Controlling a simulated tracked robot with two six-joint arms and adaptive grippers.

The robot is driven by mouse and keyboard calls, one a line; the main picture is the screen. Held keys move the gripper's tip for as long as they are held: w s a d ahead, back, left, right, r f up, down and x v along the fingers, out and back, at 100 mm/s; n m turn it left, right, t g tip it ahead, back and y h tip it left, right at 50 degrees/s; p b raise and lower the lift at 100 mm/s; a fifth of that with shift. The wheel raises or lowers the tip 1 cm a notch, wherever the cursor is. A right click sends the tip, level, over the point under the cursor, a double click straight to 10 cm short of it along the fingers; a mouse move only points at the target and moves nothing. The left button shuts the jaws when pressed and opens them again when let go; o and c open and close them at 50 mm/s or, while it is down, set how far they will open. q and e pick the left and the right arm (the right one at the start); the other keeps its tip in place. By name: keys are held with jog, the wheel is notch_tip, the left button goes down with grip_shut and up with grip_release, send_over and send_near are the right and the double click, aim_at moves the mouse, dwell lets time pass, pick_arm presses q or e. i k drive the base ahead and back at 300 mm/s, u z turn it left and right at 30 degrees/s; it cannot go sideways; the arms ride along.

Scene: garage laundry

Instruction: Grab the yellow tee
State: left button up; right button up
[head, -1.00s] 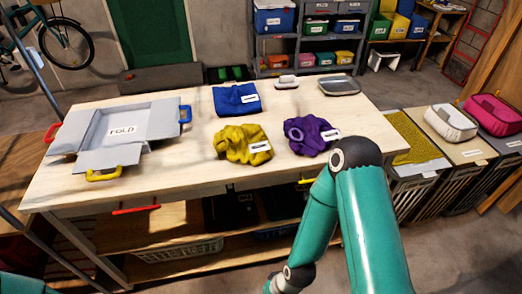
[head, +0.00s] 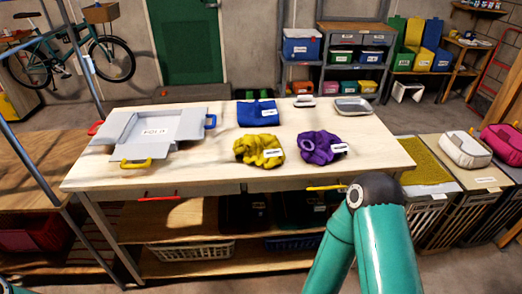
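The yellow tee (head: 252,149) lies crumpled on the wooden table (head: 217,178), near the middle of its front half, with a white label on its right side. A crumpled purple garment (head: 316,145) lies just right of it, and a folded blue cloth (head: 257,113) lies behind it. My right arm shows at the lower right, in front of the table and apart from the tee. Its gripper is out of the picture. My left gripper is not in view.
A grey folding board (head: 157,134) with coloured handles covers the table's left part. A grey tray (head: 353,105) and a small whitish item (head: 303,101) sit at the back right. Red (head: 159,198) and yellow (head: 326,187) drawer handles stick out in front. Hampers (head: 430,188) stand at the right.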

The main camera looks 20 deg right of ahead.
aim_at(265, 149)
jog(key=u, duration=0.05)
jog(key=i, duration=0.95)
jog(key=z, duration=0.05)
